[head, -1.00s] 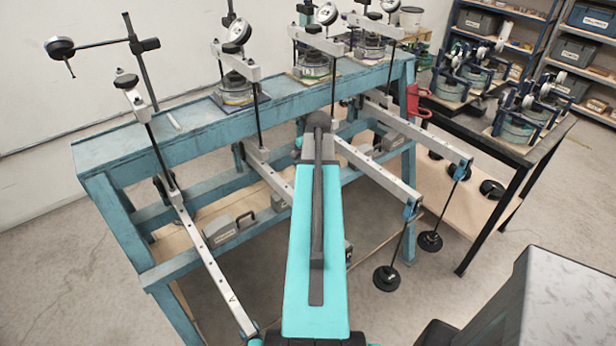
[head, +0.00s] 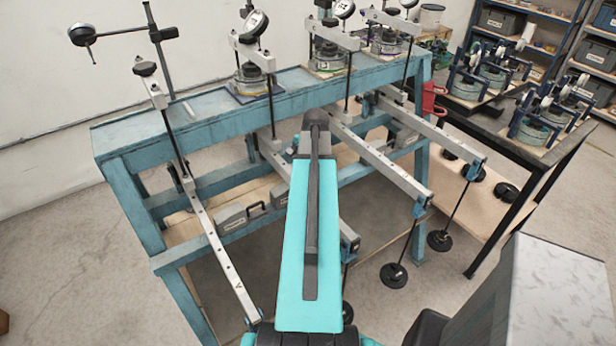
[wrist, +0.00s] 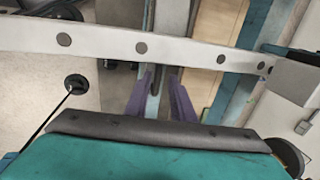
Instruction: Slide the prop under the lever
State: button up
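Several pale lever beams with holes run forward from the blue frame. The left lever (head: 226,262) and the right-hand levers (head: 385,176) show clearly in the head view; one between them is mostly hidden behind my arm. In the wrist view a lever (wrist: 130,42) crosses the top of the picture, beyond my fingers. My gripper (wrist: 161,98) shows two purplish fingers with a gap between them, open and seemingly empty; it is hidden in the head view. Grey handled boxes (head: 231,217) rest low in the frame, possibly props; I cannot tell which is the prop.
The blue frame (head: 130,138) carries dial gauges and round cells on top. Hangers with black weights (head: 393,274) hang from the right-hand levers. A dark table (head: 500,140) with more devices stands at the right. Bare floor (head: 70,270) lies at the left.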

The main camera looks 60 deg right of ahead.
jog(key=shift+o, duration=0.3)
jog(key=shift+s+d, duration=0.15)
jog(key=shift+d, duration=0.1)
jog(key=shift+s+r, duration=0.2)
jog(key=shift+r, duration=0.1)
notch_tip(320, 180, up, 13)
jog(key=s+a+b, duration=0.1)
jog(key=s+b, duration=0.1)
jog(key=b, duration=0.1)
dwell(0.4)
jog(key=shift+a, duration=0.15)
jog(key=shift+f, duration=0.1)
dwell(0.5)
